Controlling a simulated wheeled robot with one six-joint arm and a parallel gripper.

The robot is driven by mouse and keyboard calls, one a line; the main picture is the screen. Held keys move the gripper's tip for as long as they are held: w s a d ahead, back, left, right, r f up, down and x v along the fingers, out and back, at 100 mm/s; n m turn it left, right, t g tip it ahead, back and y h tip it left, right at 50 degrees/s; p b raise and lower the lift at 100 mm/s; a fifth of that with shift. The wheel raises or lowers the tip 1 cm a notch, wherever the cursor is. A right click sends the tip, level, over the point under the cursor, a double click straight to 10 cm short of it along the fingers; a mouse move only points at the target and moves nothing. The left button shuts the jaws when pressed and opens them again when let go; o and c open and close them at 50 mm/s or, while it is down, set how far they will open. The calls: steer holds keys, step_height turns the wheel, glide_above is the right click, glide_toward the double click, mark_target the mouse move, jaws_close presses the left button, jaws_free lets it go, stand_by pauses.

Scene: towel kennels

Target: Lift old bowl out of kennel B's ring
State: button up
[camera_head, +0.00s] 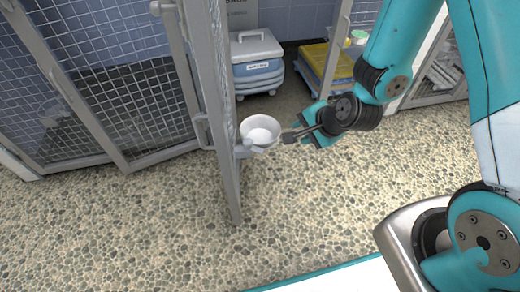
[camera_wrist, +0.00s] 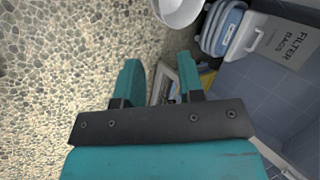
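A white bowl (camera_head: 260,131) sits at the grey door post, by a small bracket (camera_head: 243,150) on that post; the ring itself is mostly hidden under the bowl. My gripper (camera_head: 292,137) is just right of the bowl. In the wrist view the bowl (camera_wrist: 180,9) is cut by the top edge, beyond the fingertips. My gripper also shows there (camera_wrist: 158,70), with its two teal fingers apart and nothing held between them. I cannot tell from the head view whether a fingertip touches the bowl.
The grey post (camera_head: 222,120) stands close left of the bowl. Mesh kennel doors (camera_head: 125,95) are at the left. A lidded grey-blue box (camera_head: 257,62) and a yellow-topped crate (camera_head: 322,62) stand behind. The pebbled floor (camera_head: 150,225) in front is clear.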

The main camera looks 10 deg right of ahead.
steer(key=d+b+x, duration=0.1)
steer(key=b+x, duration=0.7)
steer(key=x, duration=1)
steer(key=shift+w+f+m, duration=0.2)
steer(key=shift+f+m, duration=0.05)
steer(key=shift+m, duration=0.05)
steer(key=shift+a, duration=0.1)
jaws_close()
